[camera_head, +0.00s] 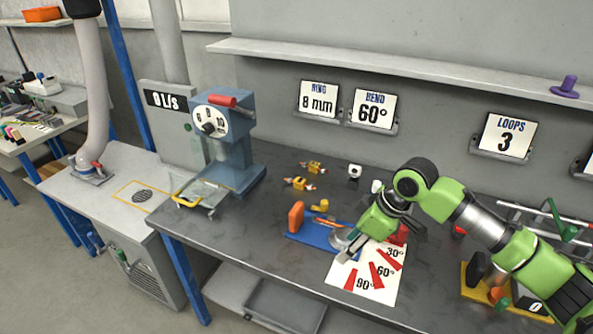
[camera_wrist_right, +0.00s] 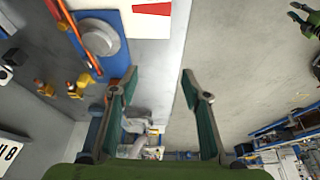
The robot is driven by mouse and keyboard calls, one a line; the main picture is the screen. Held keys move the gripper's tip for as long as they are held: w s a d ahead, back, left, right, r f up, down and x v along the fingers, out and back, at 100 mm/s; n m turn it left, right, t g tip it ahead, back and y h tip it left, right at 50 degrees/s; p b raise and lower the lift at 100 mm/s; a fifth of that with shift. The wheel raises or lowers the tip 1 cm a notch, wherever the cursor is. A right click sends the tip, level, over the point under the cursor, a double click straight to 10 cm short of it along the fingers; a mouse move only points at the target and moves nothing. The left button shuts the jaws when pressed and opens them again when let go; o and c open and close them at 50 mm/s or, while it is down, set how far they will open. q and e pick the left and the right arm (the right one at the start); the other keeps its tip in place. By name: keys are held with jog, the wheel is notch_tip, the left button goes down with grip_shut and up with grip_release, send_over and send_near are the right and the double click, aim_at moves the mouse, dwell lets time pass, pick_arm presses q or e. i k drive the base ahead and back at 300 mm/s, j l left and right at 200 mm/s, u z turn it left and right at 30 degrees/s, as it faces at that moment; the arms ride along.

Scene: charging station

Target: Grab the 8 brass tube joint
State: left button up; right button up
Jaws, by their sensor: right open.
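Small brass-coloured joints lie on the grey bench left of my right gripper. In the head view one joint (camera_head: 313,167) is at the back, another joint (camera_head: 299,184) is just in front of it, and a plainer yellow piece (camera_head: 320,206) is beside the blue bending tool. Their size markings are too small to read. My right gripper (camera_head: 347,251) is over the bender and the angle sheet, right of the joints. In the right wrist view its fingers (camera_wrist_right: 158,76) are apart with nothing between them. Two joints (camera_wrist_right: 42,88) (camera_wrist_right: 79,86) show to their left there.
The blue bender (camera_head: 322,233) with an orange block and the angle sheet (camera_head: 370,276) lie near the bench front. The blue press (camera_head: 231,145) stands at the left. White pieces (camera_head: 355,171) lie right of the joints.

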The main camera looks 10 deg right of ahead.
aim_at(299, 183)
jog(key=i, duration=1.3)
